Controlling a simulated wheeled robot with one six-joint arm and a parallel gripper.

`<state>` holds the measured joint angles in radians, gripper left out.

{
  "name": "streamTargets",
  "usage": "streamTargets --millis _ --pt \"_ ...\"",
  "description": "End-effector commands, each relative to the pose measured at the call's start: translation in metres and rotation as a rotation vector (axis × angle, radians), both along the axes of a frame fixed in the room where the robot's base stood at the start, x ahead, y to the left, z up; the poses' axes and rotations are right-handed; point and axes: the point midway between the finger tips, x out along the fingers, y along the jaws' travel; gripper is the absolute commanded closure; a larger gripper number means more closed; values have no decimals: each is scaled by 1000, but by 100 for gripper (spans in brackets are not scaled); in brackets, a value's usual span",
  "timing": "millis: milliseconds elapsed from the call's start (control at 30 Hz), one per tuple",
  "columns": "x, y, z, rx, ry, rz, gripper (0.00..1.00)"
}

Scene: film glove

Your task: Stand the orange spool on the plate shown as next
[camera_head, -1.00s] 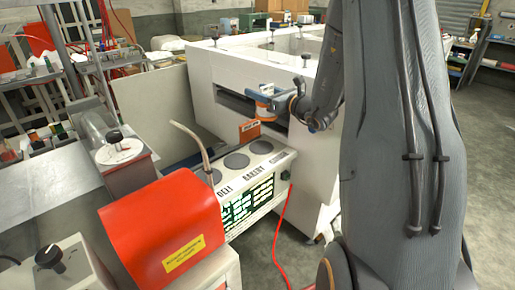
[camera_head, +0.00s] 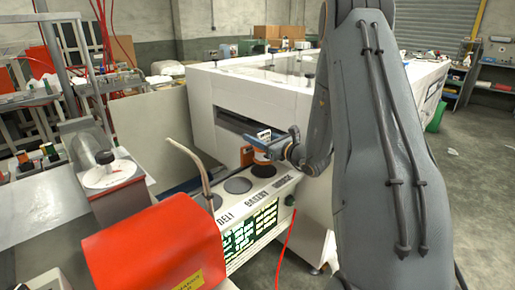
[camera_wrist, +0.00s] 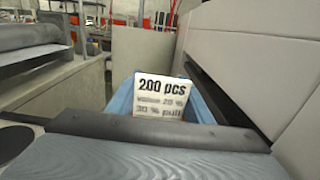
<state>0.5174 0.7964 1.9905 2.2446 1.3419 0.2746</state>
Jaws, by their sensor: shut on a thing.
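My gripper (camera_head: 259,143), with blue fingers, is shut on the orange spool (camera_head: 262,157). The spool is upright, over the right-hand dark round plate (camera_head: 262,170) on the white machine top. I cannot tell whether its base touches the plate. A white label reading "200 pcs" (camera_wrist: 163,98) stands between the blue fingers in the wrist view; the spool's body is hidden there. The middle plate (camera_head: 238,185) and left plate (camera_head: 214,203) are empty. The plates' front strip reads DELI, BAKERY and a third word. A small orange sign (camera_head: 246,155) stands behind the plates, its text unreadable.
A lit green text panel (camera_head: 250,228) is on the machine's front. A bent grey tube (camera_head: 190,158) rises by the left plate. A red housing (camera_head: 150,255) stands at front left. A white walled enclosure (camera_head: 225,105) with a dark slot is close behind the spool.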

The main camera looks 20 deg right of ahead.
Motion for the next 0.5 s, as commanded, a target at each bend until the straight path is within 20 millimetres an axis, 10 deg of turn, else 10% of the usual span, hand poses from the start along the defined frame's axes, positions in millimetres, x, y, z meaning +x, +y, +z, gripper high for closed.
streamTargets --millis 500 --pt "0 0 -43 0 -1 1 80"
